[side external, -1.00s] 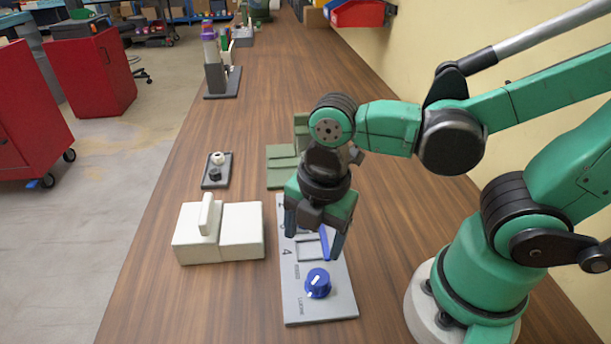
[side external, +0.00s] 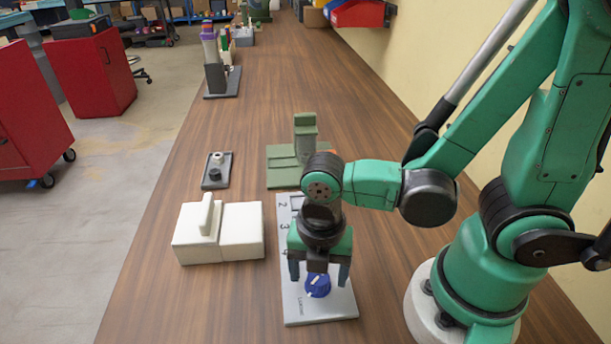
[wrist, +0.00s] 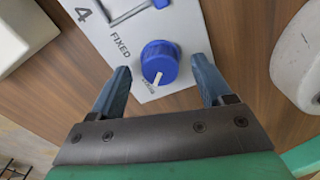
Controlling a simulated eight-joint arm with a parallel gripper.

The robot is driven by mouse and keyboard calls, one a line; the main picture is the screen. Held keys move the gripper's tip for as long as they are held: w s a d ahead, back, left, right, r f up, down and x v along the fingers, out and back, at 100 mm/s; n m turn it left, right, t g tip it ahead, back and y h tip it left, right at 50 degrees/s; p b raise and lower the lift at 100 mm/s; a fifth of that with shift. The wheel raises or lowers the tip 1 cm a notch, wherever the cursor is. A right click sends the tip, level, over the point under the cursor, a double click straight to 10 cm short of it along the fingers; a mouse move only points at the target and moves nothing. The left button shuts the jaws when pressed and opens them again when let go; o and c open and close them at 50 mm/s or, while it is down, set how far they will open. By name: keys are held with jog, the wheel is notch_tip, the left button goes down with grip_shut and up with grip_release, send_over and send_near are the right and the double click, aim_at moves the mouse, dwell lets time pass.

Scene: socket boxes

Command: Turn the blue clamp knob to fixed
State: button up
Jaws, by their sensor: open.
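The blue clamp knob (side external: 317,287) sits on the near end of a light grey plate (side external: 290,308). In the wrist view the knob (wrist: 160,63) has a white pointer line that points down the picture, toward a partly hidden label. The word FIXED and a number 4 are printed on the plate (wrist: 195,30) to the upper left of the knob, so the pointer is not at FIXED. My gripper (side external: 319,272) is open above the knob. In the wrist view its two blue fingers (wrist: 163,88) stand either side of the knob, apart from it.
A white block with an upright handle (side external: 218,235) stands left of the plate. A green fixture (side external: 303,150) and a small dark tray with two round parts (side external: 217,170) are farther back. Bare wooden bench lies in front of the white block.

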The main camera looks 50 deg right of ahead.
jog(key=shift+f, duration=0.15)
grip_shut()
